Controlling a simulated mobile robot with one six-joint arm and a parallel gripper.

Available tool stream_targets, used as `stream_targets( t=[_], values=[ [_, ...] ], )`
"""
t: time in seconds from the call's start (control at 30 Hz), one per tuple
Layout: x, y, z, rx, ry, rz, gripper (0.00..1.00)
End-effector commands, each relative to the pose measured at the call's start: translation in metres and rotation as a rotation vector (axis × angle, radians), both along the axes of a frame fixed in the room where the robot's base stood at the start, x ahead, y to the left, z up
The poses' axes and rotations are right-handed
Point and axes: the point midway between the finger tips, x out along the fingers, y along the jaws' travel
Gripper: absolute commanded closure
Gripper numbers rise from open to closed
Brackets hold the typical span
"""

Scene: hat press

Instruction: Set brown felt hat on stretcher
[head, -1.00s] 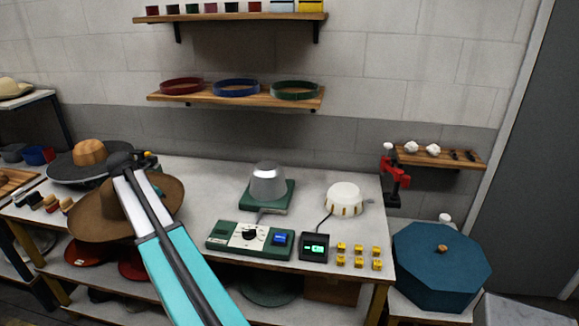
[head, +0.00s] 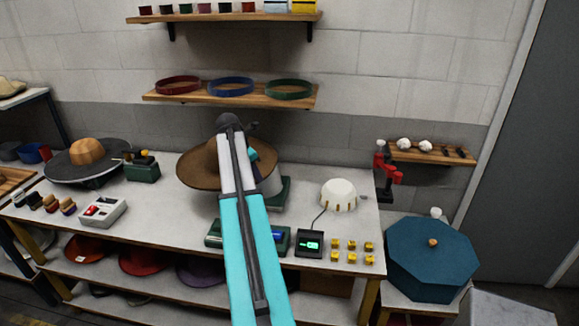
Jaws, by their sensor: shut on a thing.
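My gripper (head: 251,153) is mostly hidden behind my own arm. It is shut on the brown felt hat (head: 200,167) and holds it brim-down, slightly tilted, in the middle of the bench area. The hat is in front of or over the grey metal dome (head: 270,183) on its green base; I cannot tell whether they touch. The white segmented round block (head: 338,194), which looks like the stretcher, stands on the bench to the right, bare, with a cable to a small black box with a green display (head: 309,243).
Several yellow blocks (head: 352,250) lie in front of the white block. A blue octagonal box (head: 432,257) and a red clamp (head: 388,175) are at the right. A shelf with bands (head: 232,98) hangs above.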

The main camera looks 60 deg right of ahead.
Motion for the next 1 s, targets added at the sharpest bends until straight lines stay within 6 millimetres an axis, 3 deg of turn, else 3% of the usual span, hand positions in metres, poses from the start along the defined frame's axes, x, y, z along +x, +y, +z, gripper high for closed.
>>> stream_targets(
  t=[0.2, 0.4, 0.53, 1.0],
  values=[
    [-0.063, -0.041, 0.015, -0.002, -0.004, -0.098, 1.0],
    [-0.1, -0.06, 0.02, -0.003, -0.006, -0.15, 1.0],
    [-0.108, -0.064, 0.02, -0.004, -0.008, -0.161, 1.0],
    [-0.106, -0.063, 0.018, -0.004, -0.008, -0.16, 1.0]
  ],
)
